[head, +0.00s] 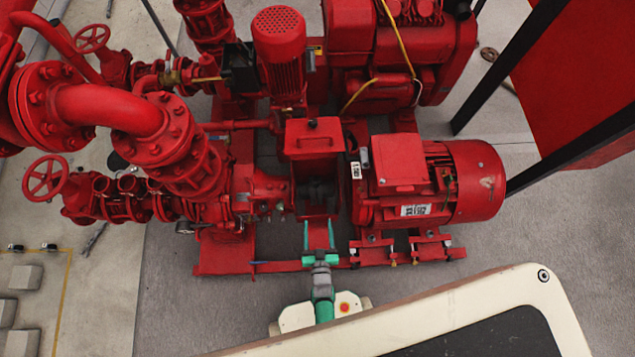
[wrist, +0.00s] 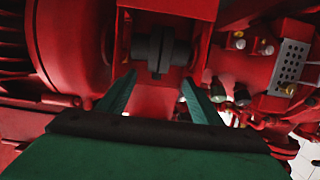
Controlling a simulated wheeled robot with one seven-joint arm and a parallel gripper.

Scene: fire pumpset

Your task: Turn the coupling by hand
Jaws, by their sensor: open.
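The coupling (head: 317,190) is a dark grey round part between the red pump (head: 270,190) and the red motor (head: 470,180). In the wrist view the coupling (wrist: 162,50) shows at the upper middle, inside a red frame. My gripper (head: 318,236) has green fingers and is open, pointing at the coupling from the near side. In the wrist view my gripper (wrist: 159,82) has its two fingers spread below the coupling, one to each side, with nothing between them. The fingers look apart from the coupling. Part of the coupling lies in shadow.
A red box-shaped cover with a handle (head: 314,140) stands just behind the coupling. Red pipes and a handwheel (head: 45,178) are at the left. The red base rail (head: 225,262) runs along the near side. Grey floor (head: 170,310) is free at the lower left.

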